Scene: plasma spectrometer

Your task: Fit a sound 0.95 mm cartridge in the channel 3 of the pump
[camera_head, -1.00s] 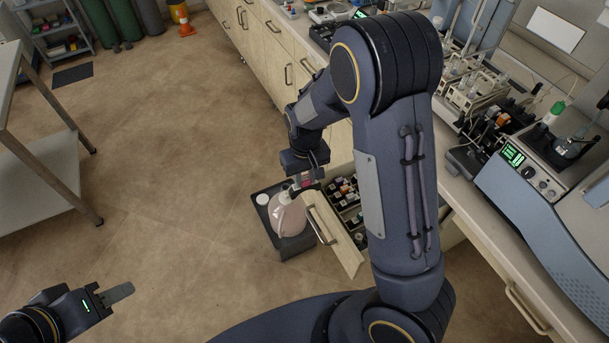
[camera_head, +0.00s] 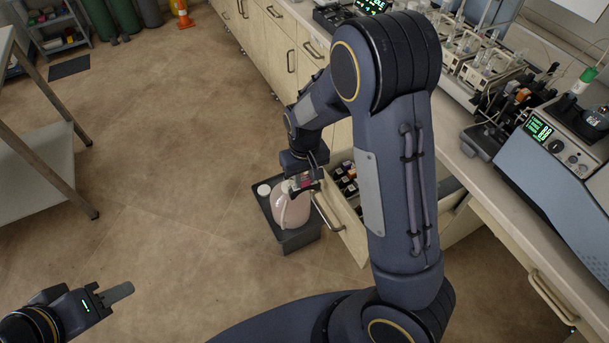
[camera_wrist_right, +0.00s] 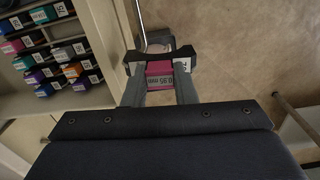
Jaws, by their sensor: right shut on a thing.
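My right gripper (camera_head: 304,180) is shut on a cartridge with a pink body and black ends. In the right wrist view the cartridge (camera_wrist_right: 159,75) sits between the fingers, its pink face carrying a label that appears to read 0.95 mm. It is held above the floor, beside the open drawer (camera_head: 352,240). The pump (camera_head: 502,120) appears to be the dark unit with an orange part on the bench, left of the green-display instrument; its channels are too small to tell apart. My left gripper (camera_head: 117,293) is at lower left, apart from everything; its finger opening is unclear.
The drawer holds several coloured, labelled cartridges (camera_wrist_right: 40,47). A pinkish jug (camera_head: 291,207) stands in a dark tray (camera_head: 300,238) on the floor by the drawer. A grey table (camera_head: 40,170) is at left. Floor between is clear.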

